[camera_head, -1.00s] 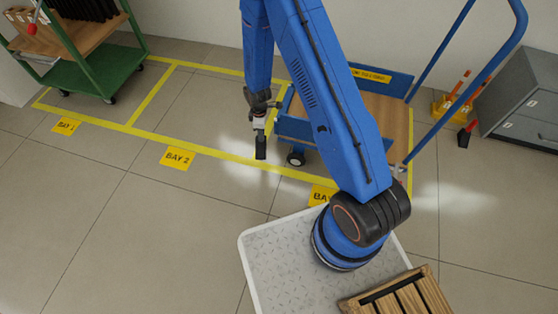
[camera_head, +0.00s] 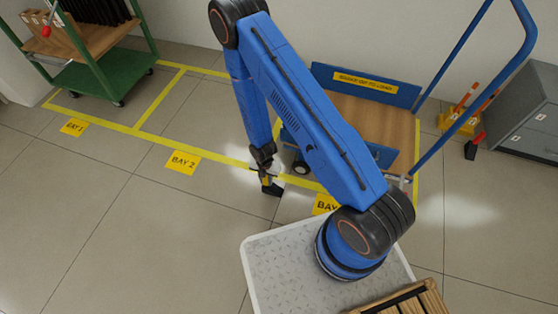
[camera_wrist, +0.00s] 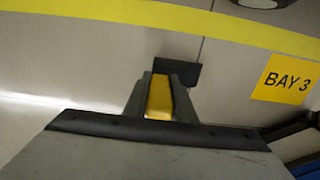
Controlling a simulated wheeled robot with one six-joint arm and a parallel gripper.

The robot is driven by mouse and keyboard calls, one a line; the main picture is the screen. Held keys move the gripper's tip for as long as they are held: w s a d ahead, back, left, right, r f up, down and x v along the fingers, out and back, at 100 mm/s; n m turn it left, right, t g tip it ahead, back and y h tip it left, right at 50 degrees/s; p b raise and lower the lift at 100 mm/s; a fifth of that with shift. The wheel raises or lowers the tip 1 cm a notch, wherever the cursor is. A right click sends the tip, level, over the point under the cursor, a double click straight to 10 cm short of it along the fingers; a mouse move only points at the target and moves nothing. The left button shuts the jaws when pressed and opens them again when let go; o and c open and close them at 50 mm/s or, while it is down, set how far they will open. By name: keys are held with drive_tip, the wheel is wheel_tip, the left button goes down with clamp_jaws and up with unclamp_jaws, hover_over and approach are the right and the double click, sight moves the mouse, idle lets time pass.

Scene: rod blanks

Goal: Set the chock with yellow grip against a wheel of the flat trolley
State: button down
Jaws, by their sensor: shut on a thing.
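My gripper (camera_head: 267,176) is shut on the yellow grip of the black chock (camera_head: 272,189), low over the floor at the yellow line. In the wrist view the yellow grip (camera_wrist: 160,98) sits between the jaws and the dark chock body (camera_wrist: 177,72) shows beyond them. I cannot tell whether the chock touches the floor. The flat trolley (camera_head: 375,112), blue with a wooden deck, stands behind my arm in bay 3. Its near left wheel (camera_head: 300,168) is a little right of the chock, with a gap. That wheel also shows at the wrist view's top edge (camera_wrist: 262,2).
A green shelf trolley (camera_head: 100,75) stands at the back left. A yellow stand (camera_head: 457,120) with orange-gripped items, another chock (camera_head: 472,147) and a grey cabinet (camera_head: 530,115) are at the right. Floor around bay 2 (camera_head: 183,161) is clear.

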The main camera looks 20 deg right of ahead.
drive_tip(key=shift+w+d+f, duration=0.25)
drive_tip(key=shift+w+d, duration=1.25)
drive_tip(key=shift+w, duration=0.55)
drive_tip(key=shift+w+d+f, duration=0.2)
drive_tip(key=shift+w+d, duration=1.25)
drive_tip(key=shift+w, duration=0.65)
drive_tip(key=shift+w+d+f, duration=0.25)
drive_tip(key=shift+w+d, duration=1.25)
drive_tip(key=shift+w, duration=0.55)
drive_tip(key=shift+f, duration=0.1)
drive_tip(key=c, duration=1.5)
unclamp_jaws()
